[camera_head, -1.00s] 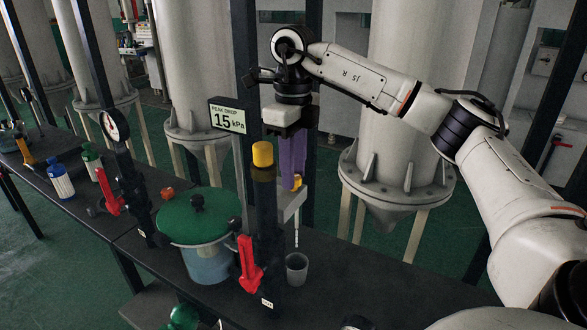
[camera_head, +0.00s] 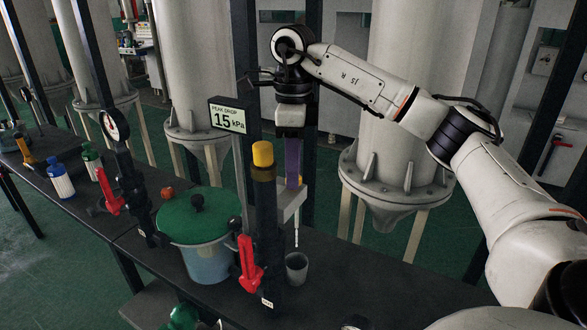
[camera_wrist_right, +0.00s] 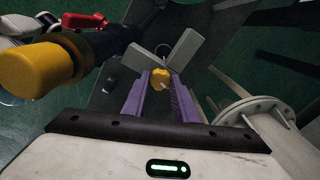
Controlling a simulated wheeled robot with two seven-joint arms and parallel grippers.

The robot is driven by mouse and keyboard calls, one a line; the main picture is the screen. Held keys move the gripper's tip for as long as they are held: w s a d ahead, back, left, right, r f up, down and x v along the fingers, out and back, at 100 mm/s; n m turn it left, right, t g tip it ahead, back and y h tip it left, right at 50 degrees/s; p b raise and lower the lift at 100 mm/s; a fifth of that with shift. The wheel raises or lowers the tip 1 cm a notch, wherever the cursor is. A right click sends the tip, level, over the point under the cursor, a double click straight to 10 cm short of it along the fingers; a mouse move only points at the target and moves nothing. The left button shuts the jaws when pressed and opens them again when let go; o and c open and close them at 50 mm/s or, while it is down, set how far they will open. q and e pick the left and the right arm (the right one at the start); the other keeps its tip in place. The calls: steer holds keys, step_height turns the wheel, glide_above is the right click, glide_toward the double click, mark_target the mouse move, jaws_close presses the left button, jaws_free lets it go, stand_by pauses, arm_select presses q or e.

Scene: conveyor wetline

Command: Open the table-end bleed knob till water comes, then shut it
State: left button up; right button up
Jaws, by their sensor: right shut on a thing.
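The bleed knob (camera_wrist_right: 160,79) is small and yellow, at the end of a grey bracket beside the dark column. My right gripper (camera_wrist_right: 160,85) has purple fingers, one on each side of the knob, and is shut on it. In the head view the right gripper (camera_head: 293,170) points down from above, and the knob is mostly hidden behind its fingers. Below the bracket a thin pale spout (camera_head: 296,236) points down over a grey cup (camera_head: 297,267). I cannot tell whether water runs from it. My left gripper is not in view.
The dark column with a yellow cap (camera_head: 263,155) and a red lever (camera_head: 249,263) stands just left of the knob. A display (camera_head: 227,115) reads 15 kPa. A green-lidded pot (camera_head: 198,218) stands further left. The black table (camera_head: 375,290) is mostly clear on the right.

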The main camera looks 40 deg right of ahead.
steer(key=shift+r, duration=0.1)
steer(key=o, duration=1.1)
steer(key=shift+c, duration=0.2)
step_height(320, 180, up, 10)
steer(key=shift+r, duration=0.15)
